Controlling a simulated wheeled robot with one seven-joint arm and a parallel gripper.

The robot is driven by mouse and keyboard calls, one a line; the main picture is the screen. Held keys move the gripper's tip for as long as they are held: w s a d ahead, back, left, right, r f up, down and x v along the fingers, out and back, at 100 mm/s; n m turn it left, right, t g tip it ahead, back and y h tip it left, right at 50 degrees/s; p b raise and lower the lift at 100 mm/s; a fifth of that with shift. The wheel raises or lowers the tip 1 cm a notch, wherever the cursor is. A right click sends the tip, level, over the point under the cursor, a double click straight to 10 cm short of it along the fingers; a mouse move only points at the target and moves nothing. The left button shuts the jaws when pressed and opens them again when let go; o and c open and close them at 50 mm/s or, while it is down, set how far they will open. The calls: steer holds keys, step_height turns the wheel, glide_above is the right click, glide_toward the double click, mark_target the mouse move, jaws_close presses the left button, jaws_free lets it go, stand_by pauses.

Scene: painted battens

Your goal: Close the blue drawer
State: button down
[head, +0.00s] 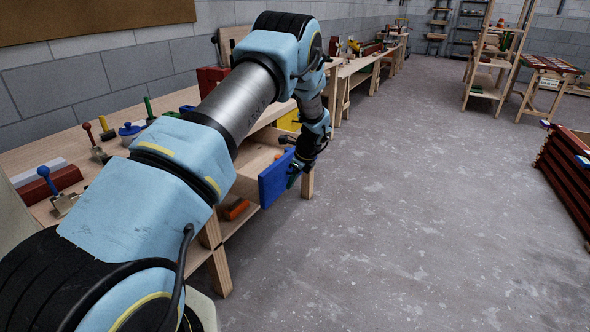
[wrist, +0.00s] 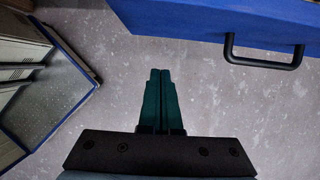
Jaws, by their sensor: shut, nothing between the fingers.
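The blue drawer (head: 274,180) is pulled out from the wooden workbench, with its pale wooden box showing behind the blue front in the head view. In the wrist view its blue front (wrist: 200,18) runs along the top right, with a black bar handle (wrist: 262,64) on it. My gripper (head: 291,183) is beside the blue front in the head view, partly hidden by my arm. In the wrist view my gripper's green fingers (wrist: 160,72) are together and empty, apart from the handle and to its left.
The workbench (head: 85,147) along the wall carries red, green and blue-knobbed items. A yellow front (head: 289,121) shows beyond the blue drawer. An orange block (head: 235,209) lies on the lower shelf. Red stacked slats (head: 565,175) stand far right; the floor between is clear.

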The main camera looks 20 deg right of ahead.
mark_target(273, 191)
steer(key=shift+w+a+f+p, duration=0.65)
steer(key=shift+w+a+f, duration=0.05)
steer(key=shift+w+a, duration=0.25)
steer(key=shift+w+a+f+p, duration=0.7)
steer(key=shift+w+a, duration=0.1)
steer(key=shift+w, duration=0.1)
steer(key=shift+w+a+b, duration=0.3)
steer(key=shift+a, duration=0.05)
steer(key=w+a+b, duration=0.4)
steer(key=w+a, duration=0.3)
steer(key=w, duration=0.1)
steer(key=w+a+b, duration=0.5)
steer(key=w+a, duration=0.3)
steer(key=shift+w+a+f, duration=0.15)
steer(key=shift+w+a, duration=0.1)
steer(key=shift+a, duration=0.05)
steer(key=shift+w+a+b, duration=0.45)
steer(key=shift+w, duration=0.05)
steer(key=shift+a+r, duration=0.1)
steer(key=shift+r, duration=0.1)
